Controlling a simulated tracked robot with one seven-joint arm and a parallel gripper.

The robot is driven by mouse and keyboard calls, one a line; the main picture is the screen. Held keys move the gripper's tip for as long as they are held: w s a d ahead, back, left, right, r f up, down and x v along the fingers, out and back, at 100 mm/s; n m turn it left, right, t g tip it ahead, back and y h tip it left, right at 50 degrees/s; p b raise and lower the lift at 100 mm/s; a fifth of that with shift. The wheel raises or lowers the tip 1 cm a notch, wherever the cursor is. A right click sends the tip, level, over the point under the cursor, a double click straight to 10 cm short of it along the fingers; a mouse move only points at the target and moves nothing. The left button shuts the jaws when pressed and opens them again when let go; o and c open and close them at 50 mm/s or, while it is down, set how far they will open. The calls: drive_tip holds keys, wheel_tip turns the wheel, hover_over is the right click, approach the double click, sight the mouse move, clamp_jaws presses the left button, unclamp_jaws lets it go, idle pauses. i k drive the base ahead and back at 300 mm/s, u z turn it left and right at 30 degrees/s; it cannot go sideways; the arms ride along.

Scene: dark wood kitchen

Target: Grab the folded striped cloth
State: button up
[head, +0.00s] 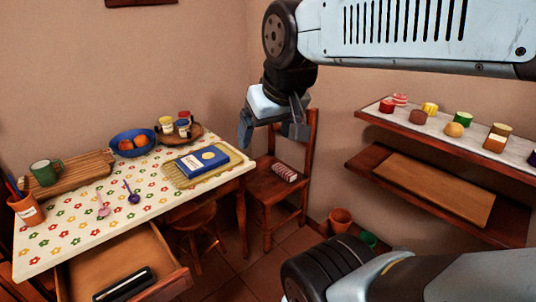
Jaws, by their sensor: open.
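A small red-and-white striped bundle, which looks like the folded striped cloth (285,172), lies on the seat of the wooden chair (265,188). My gripper (271,133) points down with its fingers apart and nothing between them. In the picture it is above and slightly left of the cloth, in front of the chair's back. The gap in depth between them is hard to tell. The cloth's visible top and side are uncovered.
The flowered table (75,230) at left bears a blue book (203,160), a blue bowl (133,143) and a cutting board (70,175). Its drawer (120,265) is open. A stool (195,215) stands beside the chair. A wall shelf (460,130) with several small items is right.

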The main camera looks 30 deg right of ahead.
sight(286, 173)
drive_tip(key=z, duration=0.05)
drive_tip(key=k, duration=0.65)
drive_tip(key=z, duration=0.3)
drive_tip(key=i, duration=0.7)
drive_tip(key=z, duration=0.6)
drive_tip(key=i, duration=1.1)
drive_tip(key=u, duration=0.25)
